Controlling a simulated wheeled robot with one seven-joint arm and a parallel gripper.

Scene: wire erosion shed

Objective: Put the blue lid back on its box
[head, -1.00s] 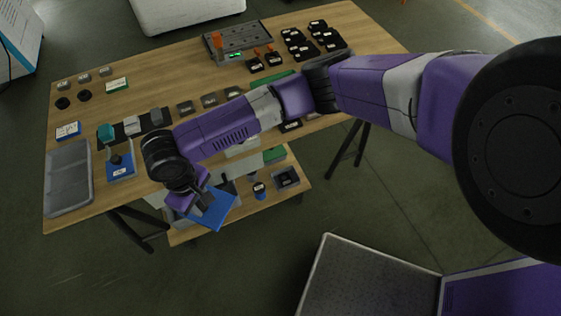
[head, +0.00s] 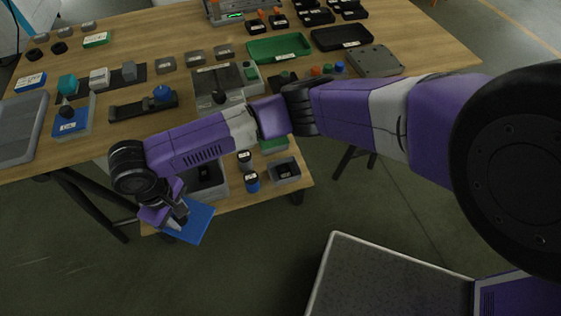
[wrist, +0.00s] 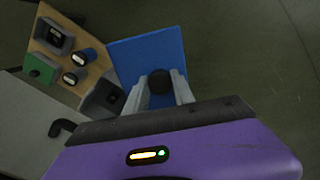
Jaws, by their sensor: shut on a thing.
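My gripper (head: 177,218) is shut on the dark round knob (wrist: 160,82) of the blue lid (head: 199,222). The lid is a flat square plate, held in the air in front of the table's lower shelf. In the wrist view the lid (wrist: 148,52) spreads out beyond both fingers. An open grey box (head: 222,182) with a dark inside stands on the lower shelf, partly hidden behind my arm. A smaller open grey box (head: 285,172) stands at the shelf's right end. I cannot tell for certain which box belongs to the lid.
Two dark-topped cylinders, one blue (head: 252,182) and one grey (head: 244,158), stand between the boxes. The wooden tabletop (head: 130,60) above is crowded with trays and small parts. Its dark legs (head: 95,200) flank the shelf. The floor in front is clear.

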